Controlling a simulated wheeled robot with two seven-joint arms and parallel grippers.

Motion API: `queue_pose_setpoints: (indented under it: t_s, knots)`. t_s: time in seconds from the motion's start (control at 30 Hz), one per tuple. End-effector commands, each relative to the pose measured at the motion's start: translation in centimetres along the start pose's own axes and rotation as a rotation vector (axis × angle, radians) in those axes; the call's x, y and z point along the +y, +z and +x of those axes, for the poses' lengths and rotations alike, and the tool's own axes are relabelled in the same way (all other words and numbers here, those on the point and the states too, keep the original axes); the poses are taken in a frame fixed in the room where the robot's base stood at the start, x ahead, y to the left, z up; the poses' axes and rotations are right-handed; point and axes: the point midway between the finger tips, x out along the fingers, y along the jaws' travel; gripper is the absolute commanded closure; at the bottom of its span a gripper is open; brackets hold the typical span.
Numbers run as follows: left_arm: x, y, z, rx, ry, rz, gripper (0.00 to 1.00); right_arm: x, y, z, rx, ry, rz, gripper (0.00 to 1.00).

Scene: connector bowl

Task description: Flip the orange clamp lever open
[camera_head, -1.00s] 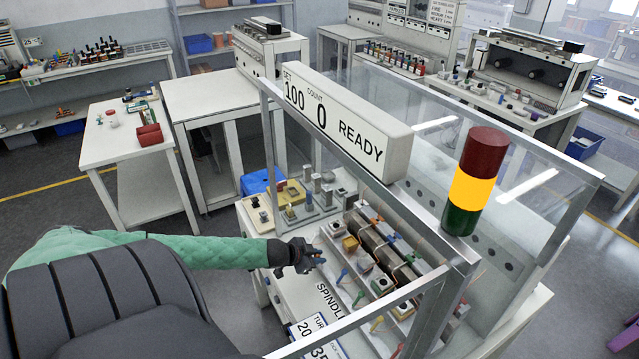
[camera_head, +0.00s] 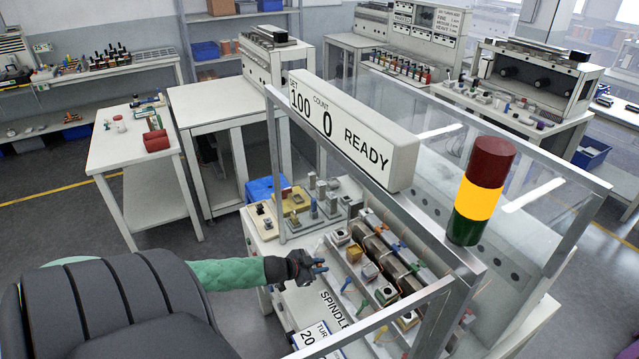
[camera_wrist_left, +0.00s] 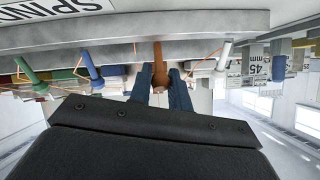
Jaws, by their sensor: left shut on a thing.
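The orange clamp lever (camera_wrist_left: 159,70) is a short orange-brown rod in the left wrist view, hanging from the pale rail at the picture's middle. My left gripper (camera_wrist_left: 160,90) has its two dark blue fingers on either side of the lever's rounded end and is shut on it. In the head view my left gripper (camera_head: 318,266) is at the near left edge of the fixture. There the fingers largely hide the orange lever. My right gripper is in neither view.
Blue (camera_head: 346,284), green (camera_head: 359,299) and yellow (camera_head: 381,332) levers stand along the same fixture edge. A metal frame (camera_head: 400,315) and clear panels surround the fixture. The READY display (camera_head: 350,130) and signal tower (camera_head: 481,195) rise above it.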

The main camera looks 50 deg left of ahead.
Motion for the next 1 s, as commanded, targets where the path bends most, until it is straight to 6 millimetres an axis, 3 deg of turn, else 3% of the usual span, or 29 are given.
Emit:
queue_pose_setpoints:
  t_s: [0.03, 0.07, 0.1, 0.17, 0.57, 0.8, 1.0]
  knots:
    - [0.0, 0.1, 0.0, -0.002, 0.0, 0.0, 1.0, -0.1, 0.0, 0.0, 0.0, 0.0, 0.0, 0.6]
    - [0.0, 0.1, 0.0, -0.002, 0.0, 0.0, 0.77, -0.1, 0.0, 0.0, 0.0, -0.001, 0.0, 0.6]
    - [0.0, 0.1, 0.0, -0.002, 0.0, 0.0, 0.69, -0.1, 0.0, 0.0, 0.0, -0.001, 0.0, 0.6]
    - [0.0, 0.1, 0.0, -0.002, 0.0, 0.0, 0.62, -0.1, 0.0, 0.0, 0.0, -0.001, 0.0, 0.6]
    - [0.0, 0.0, -0.6, -0.002, 0.001, -0.001, 0.62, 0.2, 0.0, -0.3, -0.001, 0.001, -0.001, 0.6]
    - [0.0, 0.0, -3.0, -0.003, 0.001, 0.0, 0.62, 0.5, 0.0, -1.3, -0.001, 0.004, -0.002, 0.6]
    - [0.1, 0.2, -4.8, -0.003, 0.001, -0.001, 0.62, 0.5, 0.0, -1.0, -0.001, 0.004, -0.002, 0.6]
